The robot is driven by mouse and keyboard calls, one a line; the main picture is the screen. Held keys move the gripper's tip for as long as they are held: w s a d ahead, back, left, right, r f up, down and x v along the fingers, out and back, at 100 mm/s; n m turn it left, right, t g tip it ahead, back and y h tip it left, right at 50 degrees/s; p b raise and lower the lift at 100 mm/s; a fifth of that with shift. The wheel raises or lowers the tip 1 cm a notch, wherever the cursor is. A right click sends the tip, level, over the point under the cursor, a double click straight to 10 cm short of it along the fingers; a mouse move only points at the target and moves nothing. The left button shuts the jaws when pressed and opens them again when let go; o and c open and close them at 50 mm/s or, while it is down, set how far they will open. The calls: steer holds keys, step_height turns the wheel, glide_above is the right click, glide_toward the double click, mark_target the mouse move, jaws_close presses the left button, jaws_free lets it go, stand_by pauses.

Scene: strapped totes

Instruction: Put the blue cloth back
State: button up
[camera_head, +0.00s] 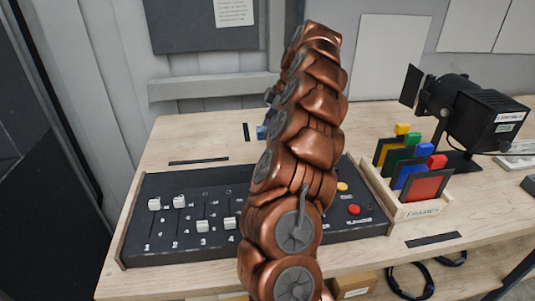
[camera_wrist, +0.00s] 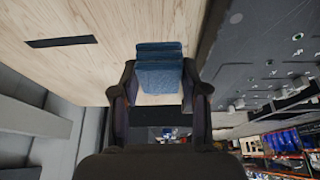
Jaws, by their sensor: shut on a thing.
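The blue cloth (camera_wrist: 160,76) is a folded dark-blue stack between the two fingers of my gripper (camera_wrist: 160,68) in the wrist view. The fingers are shut on its sides. The pale wooden tabletop shows behind it; I cannot tell whether the cloth touches it. In the head view a small blue patch (camera_head: 262,131), likely the cloth, shows just left of my copper arm, behind the control desk.
A black slider desk (camera_head: 165,237) fills the table's front middle. At right stand a wooden rack (camera_head: 405,211) of coloured frames and a black lamp (camera_head: 450,100). Black strips (camera_head: 198,161) mark the tabletop (camera_head: 185,135). A grey wall stands behind; the back left tabletop is clear.

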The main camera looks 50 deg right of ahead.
step_height(320, 180, down, 8)
steer(key=shift+a+f+p, duration=0.1)
steer(key=shift+f+p, duration=0.15)
steer(key=shift+p, duration=0.6)
steer(key=shift+f, duration=0.1)
steer(key=shift+f, duration=0.1)
steer(key=shift+f+b, duration=0.15)
steer(key=shift+b, duration=0.15)
steer(key=o, duration=1.2)
steer(key=shift+r, duration=0.2)
